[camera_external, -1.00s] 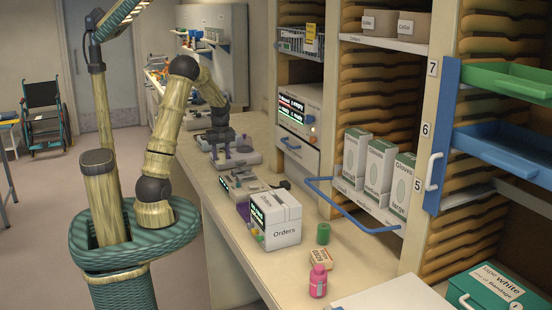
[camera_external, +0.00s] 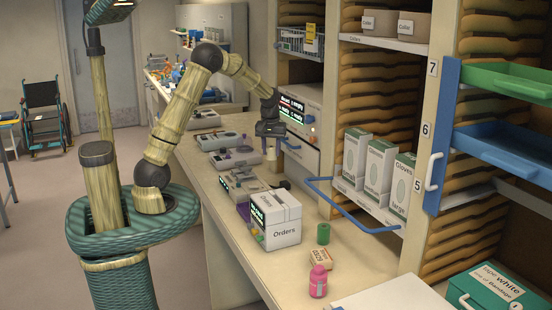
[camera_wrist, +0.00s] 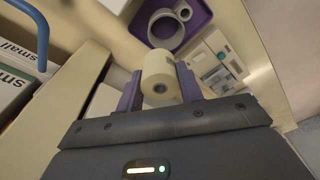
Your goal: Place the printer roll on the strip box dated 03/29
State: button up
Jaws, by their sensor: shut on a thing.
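The printer roll (camera_wrist: 158,72) is a pale cream cylinder with a dark core hole, held between the two purple fingers of my gripper (camera_wrist: 160,90) in the wrist view. In the external view my gripper (camera_external: 270,142) points down above the counter, in front of the drawer unit, with the pale roll (camera_external: 272,153) small below it. A small tan box (camera_external: 321,258) with dark print lies at the near part of the counter. Its print is too small to read, so I cannot tell which thing is the strip box dated 03/29.
On the counter (camera_external: 275,275) stand a white Orders box (camera_external: 276,219), a green cylinder (camera_external: 323,233) and a pink bottle (camera_external: 318,281). A blue drawer-like frame (camera_external: 350,210) juts from the shelf. A purple tray (camera_wrist: 190,20) holds a round pale container in the wrist view.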

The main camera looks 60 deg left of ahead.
jog(key=w+d+m+p, duration=0.2)
jog(key=d+m, duration=0.1)
jog(key=d, duration=0.6)
jog(key=w+d+m+p, duration=0.2)
jog(key=w+d+m, duration=0.1)
jog(key=d, duration=0.7)
jog(key=m+h+p, duration=0.1)
jog(key=m+p, duration=0.2)
jog(key=m, duration=0.2)
send_over(323, 255)
notch_tip(323, 255, down, 11)
jog(key=shift+s+f+t, duration=0.15)
jog(key=shift+s+t, duration=0.15)
jog(key=shift+f+b, duration=1.4)
jog(key=shift+f, duration=1.1)
notch_tip(323, 255, down, 5)
jog(key=b, duration=0.2)
jog(key=shift+b, duration=0.4)
